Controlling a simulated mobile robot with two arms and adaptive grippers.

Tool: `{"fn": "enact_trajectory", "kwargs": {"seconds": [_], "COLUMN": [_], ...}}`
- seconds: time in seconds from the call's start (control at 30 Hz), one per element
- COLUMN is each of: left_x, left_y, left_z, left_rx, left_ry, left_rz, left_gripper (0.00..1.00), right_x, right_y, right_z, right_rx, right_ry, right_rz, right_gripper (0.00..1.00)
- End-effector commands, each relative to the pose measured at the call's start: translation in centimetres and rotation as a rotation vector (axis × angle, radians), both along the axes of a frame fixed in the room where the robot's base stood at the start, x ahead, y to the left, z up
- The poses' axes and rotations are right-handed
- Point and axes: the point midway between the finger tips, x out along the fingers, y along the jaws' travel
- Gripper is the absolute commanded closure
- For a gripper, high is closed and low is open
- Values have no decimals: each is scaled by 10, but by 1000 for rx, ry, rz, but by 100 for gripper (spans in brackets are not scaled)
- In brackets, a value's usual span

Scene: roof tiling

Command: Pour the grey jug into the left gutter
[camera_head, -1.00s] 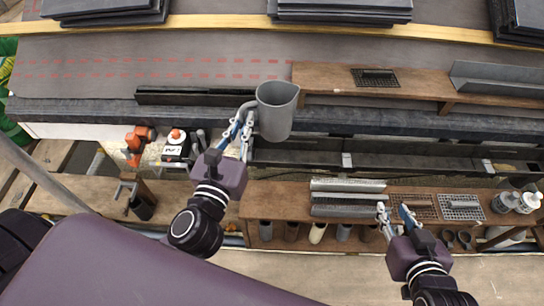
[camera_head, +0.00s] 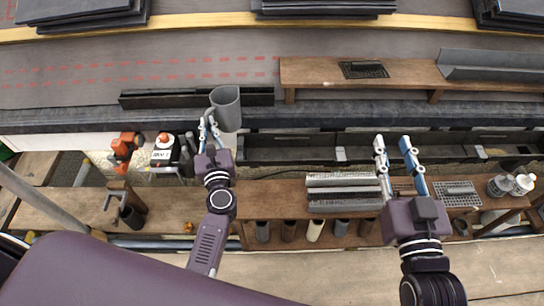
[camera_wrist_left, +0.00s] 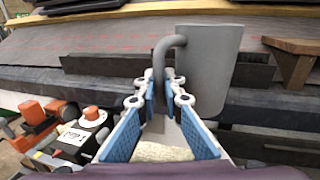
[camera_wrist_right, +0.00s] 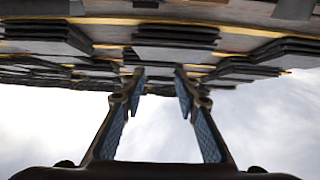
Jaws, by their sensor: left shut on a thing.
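The grey jug (camera_head: 230,112) is held out over the dark roof edge, roughly upright with its mouth up. It also shows in the left wrist view (camera_wrist_left: 210,75). My left gripper (camera_head: 208,128) is shut on the jug's handle (camera_wrist_left: 163,58), at the jug's left side. A dark gutter trough (camera_head: 290,153) runs below the roof edge, to the right of and nearer than the jug. The contents of the jug cannot be made out. My right gripper (camera_head: 397,150) is open and empty, raised in front of the gutter run; its spread fingers show in the right wrist view (camera_wrist_right: 155,85).
A dark bar (camera_head: 160,101) lies on the roof behind the jug. A wooden shelf (camera_head: 330,77) stands to its right. Grey trays (camera_head: 343,190) lie between the arms.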

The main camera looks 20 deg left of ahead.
Motion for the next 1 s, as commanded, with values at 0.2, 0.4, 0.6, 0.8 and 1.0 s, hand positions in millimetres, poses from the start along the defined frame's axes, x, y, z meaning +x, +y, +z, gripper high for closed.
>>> {"fn": "enact_trajectory", "kwargs": {"seconds": [0.2,0.4,0.6,0.8,1.0], "left_x": [2,2,2,2,2], "left_y": [0,-1,-3,-6,-12], "left_z": [-6,-6,-4,3,6], "left_rx": [-1,1,36,118,231], "left_ry": [-3,-2,1,7,16], "left_rz": [8,5,1,-1,-2], "left_gripper": [100,100,100,100,100], "right_x": [0,0,0,-2,-12], "right_y": [1,1,1,4,6], "right_z": [5,5,10,33,70], "right_rx": [6,6,13,41,90], "right_ry": [-20,-20,-48,-154,-334], "right_rz": [1,1,2,10,20], "right_gripper": [71,71,71,71,71]}}
